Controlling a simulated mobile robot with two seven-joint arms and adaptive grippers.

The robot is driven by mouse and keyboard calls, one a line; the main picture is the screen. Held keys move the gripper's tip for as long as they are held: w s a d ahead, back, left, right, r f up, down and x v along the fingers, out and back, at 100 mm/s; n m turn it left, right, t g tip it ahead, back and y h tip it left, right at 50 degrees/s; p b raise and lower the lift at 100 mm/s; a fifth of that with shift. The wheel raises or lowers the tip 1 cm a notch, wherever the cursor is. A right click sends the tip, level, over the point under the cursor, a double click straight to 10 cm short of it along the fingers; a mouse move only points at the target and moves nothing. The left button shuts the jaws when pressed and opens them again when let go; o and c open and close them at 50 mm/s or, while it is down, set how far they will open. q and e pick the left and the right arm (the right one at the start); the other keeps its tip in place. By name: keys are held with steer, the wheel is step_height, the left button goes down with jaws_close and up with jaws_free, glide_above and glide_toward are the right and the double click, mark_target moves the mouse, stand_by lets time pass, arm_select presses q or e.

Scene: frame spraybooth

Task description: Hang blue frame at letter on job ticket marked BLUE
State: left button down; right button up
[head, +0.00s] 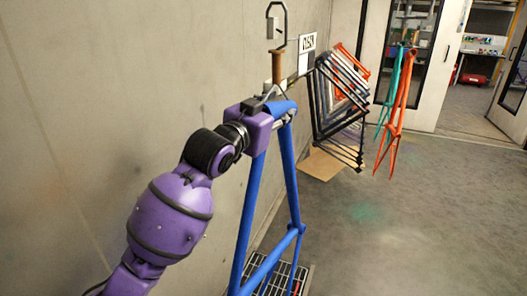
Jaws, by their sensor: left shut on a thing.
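The blue frame (249,222) hangs roughly upright from my left gripper (277,116) in the middle of the head view. My left gripper is shut on it near its top tube. A brown rod (278,67) rises just behind the grip, with a dark metal hook or loop (286,20) above it. I cannot tell whether these join the frame. A white sign (307,42) with dark marks is on the wall behind; its text is too small to read surely. No job ticket marked BLUE can be made out. My right gripper is not in view.
Several frames, black (318,110), pale and orange, hang close together beside the wall. A teal frame (389,88) and an orange-red frame (397,115) hang farther right. Cardboard (322,164) and a floor grate (271,279) lie below. The right floor is clear.

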arm_select(q)
steer(key=r, duration=0.5)
steer(key=w+d+r, duration=0.1)
steer(key=r, duration=0.9)
steer(key=shift+w+d, duration=0.25)
steer(key=shift+w, duration=0.1)
steer(key=s+r, duration=0.1)
steer(key=r, duration=0.9)
steer(key=s+r, duration=0.1)
steer(key=r, duration=0.5)
steer(key=shift+s+a, duration=0.15)
steer(key=shift+s, duration=0.15)
step_height(320, 180, up, 14)
steer(key=t+y, duration=0.1)
steer(key=y, duration=0.1)
glide_above(279, 48)
steer(key=s+a, duration=0.1)
steer(key=s, duration=0.6)
steer(key=s+a+r+n, duration=0.1)
steer(key=s+a+r, duration=0.1)
steer(key=s+r, duration=0.6)
step_height(279, 48, up, 2)
steer(key=shift+s+a+r, duration=0.1)
steer(key=shift+s+a, duration=0.15)
